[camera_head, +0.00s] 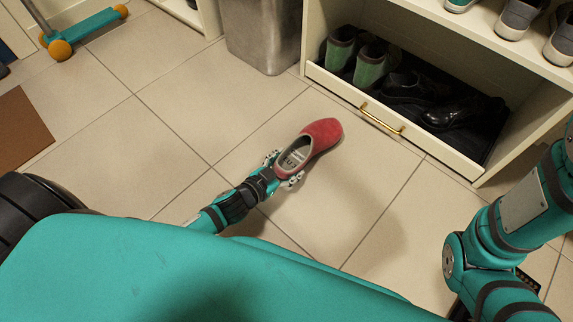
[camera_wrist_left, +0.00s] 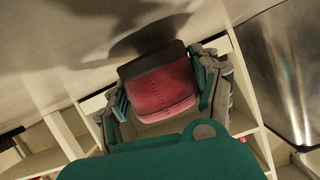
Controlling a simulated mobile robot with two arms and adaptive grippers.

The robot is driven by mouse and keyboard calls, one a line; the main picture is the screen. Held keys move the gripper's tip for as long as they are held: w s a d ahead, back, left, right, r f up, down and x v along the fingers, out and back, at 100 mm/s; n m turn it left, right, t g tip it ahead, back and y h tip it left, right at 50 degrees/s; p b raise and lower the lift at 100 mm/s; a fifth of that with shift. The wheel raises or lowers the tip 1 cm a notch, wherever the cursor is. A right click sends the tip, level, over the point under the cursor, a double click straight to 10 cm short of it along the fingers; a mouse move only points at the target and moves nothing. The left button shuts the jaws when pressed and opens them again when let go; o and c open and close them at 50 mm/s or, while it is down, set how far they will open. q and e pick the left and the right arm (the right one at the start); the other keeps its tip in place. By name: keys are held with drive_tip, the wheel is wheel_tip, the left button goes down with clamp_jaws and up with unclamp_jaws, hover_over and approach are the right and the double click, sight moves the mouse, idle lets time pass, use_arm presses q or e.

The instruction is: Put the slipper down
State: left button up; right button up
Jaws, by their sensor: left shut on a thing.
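The red slipper (camera_head: 311,147) has a dark sole edge and a pale insole. My left gripper (camera_head: 284,174) is shut on its heel end, and the toe points away toward the cubbies. In the left wrist view the slipper (camera_wrist_left: 160,85) sits between the two fingers of the gripper (camera_wrist_left: 165,95). The slipper is over the tile floor (camera_head: 350,215). A dark shadow shows near it in the wrist view, and I cannot tell exactly how high it is. My right gripper is not in view; only my right arm shows at the right.
A shoe cubby with an open bottom drawer (camera_head: 440,148) and brass handle stands at the back right. Green boots (camera_head: 370,66) and black shoes (camera_head: 455,112) are in the drawer. A metal bin (camera_head: 262,40) stands at the back. A scooter (camera_head: 80,28) is far left. Floor between is clear.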

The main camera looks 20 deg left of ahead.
use_arm(q)
drive_tip(key=shift+f, duration=0.55)
drive_tip(key=o, duration=1.2)
drive_tip(key=shift+o, duration=0.2)
